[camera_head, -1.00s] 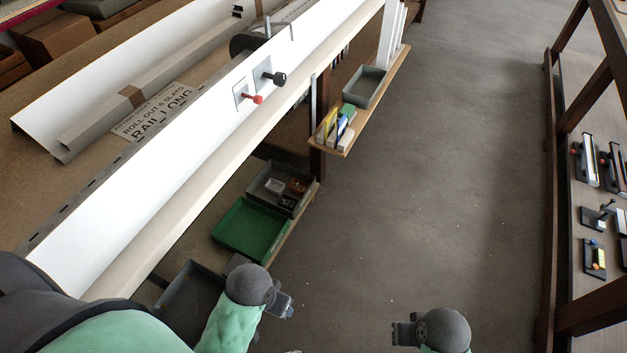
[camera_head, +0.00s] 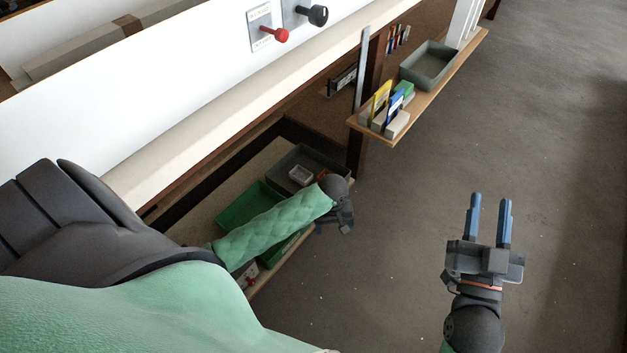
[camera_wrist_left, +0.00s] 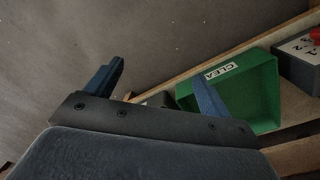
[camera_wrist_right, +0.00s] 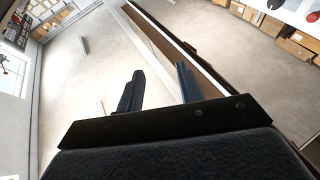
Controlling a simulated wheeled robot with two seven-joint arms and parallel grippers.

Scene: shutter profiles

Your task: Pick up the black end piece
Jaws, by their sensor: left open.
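I cannot make out a black end piece for certain in any view. A dark grey bin (camera_head: 291,160) on the low shelf holds a white item (camera_head: 301,175) and a small orange item, and my left arm partly covers it. My left gripper (camera_head: 342,222) is beside that shelf's outer edge; its fingers are hard to see there. In the left wrist view its two blue fingers (camera_wrist_left: 157,85) are apart and empty, near a green bin (camera_wrist_left: 255,95). My right gripper (camera_head: 490,218) is open and empty over the bare floor, and its spread fingers also show in the right wrist view (camera_wrist_right: 158,88).
A higher side shelf (camera_head: 438,102) carries a grey tray (camera_head: 429,65) and yellow, blue and green items. A red knob (camera_head: 275,35) and a black knob (camera_head: 316,15) stick out from the white profile (camera_head: 110,105). The floor (camera_head: 420,230) at right is clear.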

